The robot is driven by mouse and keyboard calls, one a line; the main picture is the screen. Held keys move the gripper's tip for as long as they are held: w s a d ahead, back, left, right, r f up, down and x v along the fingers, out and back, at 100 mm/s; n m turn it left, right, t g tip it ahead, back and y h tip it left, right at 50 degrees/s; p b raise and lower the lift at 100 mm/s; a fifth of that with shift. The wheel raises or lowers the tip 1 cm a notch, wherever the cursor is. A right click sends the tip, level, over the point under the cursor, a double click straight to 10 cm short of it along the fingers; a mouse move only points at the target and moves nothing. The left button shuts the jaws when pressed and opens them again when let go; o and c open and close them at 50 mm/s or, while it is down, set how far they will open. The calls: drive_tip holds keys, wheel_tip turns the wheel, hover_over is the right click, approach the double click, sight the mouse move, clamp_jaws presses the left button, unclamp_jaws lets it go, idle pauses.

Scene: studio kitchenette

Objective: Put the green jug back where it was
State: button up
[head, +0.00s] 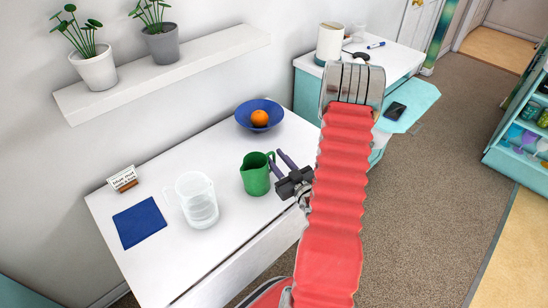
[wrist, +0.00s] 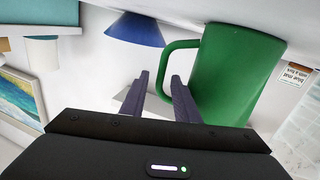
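The green jug (head: 256,175) stands upright on the white table, right of a clear pitcher, with its handle toward my gripper. My gripper (head: 276,160) is at the jug's right side, its two purple fingers parted. In the wrist view, the jug (wrist: 235,75) fills the upper right, and its handle (wrist: 170,47) reaches into the gap between the fingertips of my gripper (wrist: 158,76). The fingers do not look closed on the handle. Whether one finger touches it, I cannot tell.
On the table (head: 150,270) are a clear pitcher (head: 197,203), a blue mat (head: 139,223), a small sign card (head: 122,178) reading "blue mat", and a blue bowl (head: 272,108) holding an orange (head: 260,118). A wall shelf (head: 170,75) with potted plants hangs above. The table's front left is clear.

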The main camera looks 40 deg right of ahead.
drive_tip(key=v, duration=1)
drive_tip(key=shift+s, duration=0.25)
drive_tip(key=shift+s, duration=0.1)
idle(0.6)
